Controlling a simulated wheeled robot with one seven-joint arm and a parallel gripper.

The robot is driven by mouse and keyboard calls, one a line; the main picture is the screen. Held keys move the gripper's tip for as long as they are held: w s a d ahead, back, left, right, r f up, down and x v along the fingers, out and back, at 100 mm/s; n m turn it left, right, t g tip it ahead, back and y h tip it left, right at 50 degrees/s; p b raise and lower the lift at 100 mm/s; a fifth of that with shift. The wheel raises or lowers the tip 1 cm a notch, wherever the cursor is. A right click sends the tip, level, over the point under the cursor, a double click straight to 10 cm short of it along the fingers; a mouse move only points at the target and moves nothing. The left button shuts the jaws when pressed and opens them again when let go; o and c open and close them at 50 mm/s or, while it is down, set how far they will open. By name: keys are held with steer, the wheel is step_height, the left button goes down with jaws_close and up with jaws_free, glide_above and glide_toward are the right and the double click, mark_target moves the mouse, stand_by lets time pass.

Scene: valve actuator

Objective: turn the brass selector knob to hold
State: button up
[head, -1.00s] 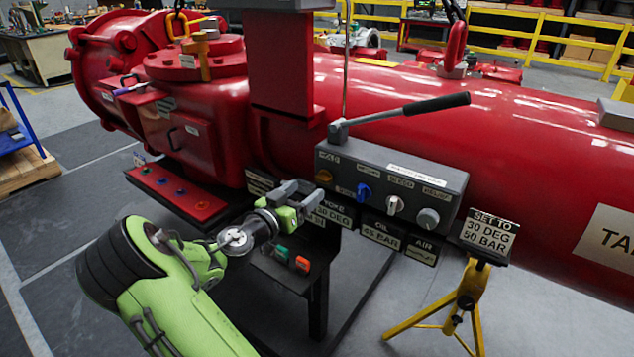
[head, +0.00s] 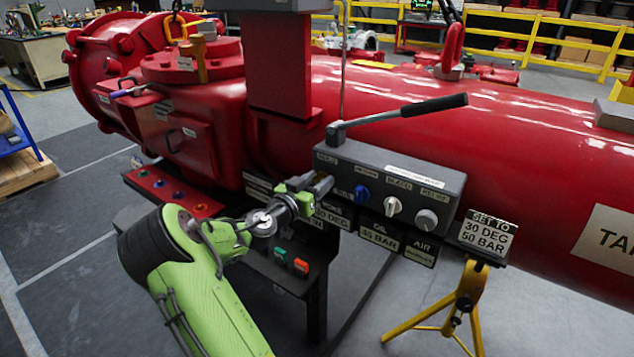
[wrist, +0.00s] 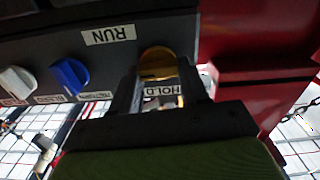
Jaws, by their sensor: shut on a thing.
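The brass selector knob (wrist: 157,64) shows in the wrist view on the dark grey control box, between my gripper's two fingers. A RUN label (wrist: 110,36) is beside it and a HOLD label (wrist: 163,90) is at its edge; both read upside down there. My gripper (wrist: 157,75) is shut on the knob. In the head view my gripper (head: 322,184) is at the left end of the control box (head: 395,165) and hides the knob. The knob's exact pointing direction is hard to tell.
A blue knob (head: 362,193), a white knob (head: 393,206) and a grey knob (head: 426,219) sit to the right on the same box. A lever (head: 435,105) rises above it. A sign on a yellow stand (head: 487,235) is at the right. Red and green buttons (head: 290,262) are below.

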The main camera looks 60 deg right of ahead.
steer(key=shift+n, duration=0.3)
steer(key=n+p, duration=0.1)
steer(key=n, duration=0.2)
steer(key=shift+w+n, duration=0.1)
steer(key=shift+n, duration=0.2)
steer(key=n+p, duration=0.1)
steer(key=n, duration=0.2)
steer(key=shift+w+n, duration=0.1)
steer(key=shift+n, duration=0.2)
steer(key=n+p, duration=0.3)
steer(key=n, duration=0.1)
steer(key=shift+w+f+n, duration=0.1)
steer(key=shift+n, duration=0.2)
steer(key=shift+f+n+p, duration=0.15)
steer(key=shift+n+p, duration=1)
steer(key=shift+n, duration=0.65)
steer(key=shift+f, duration=0.1)
steer(key=o, duration=1.1)
steer(key=shift+c, duration=0.2)
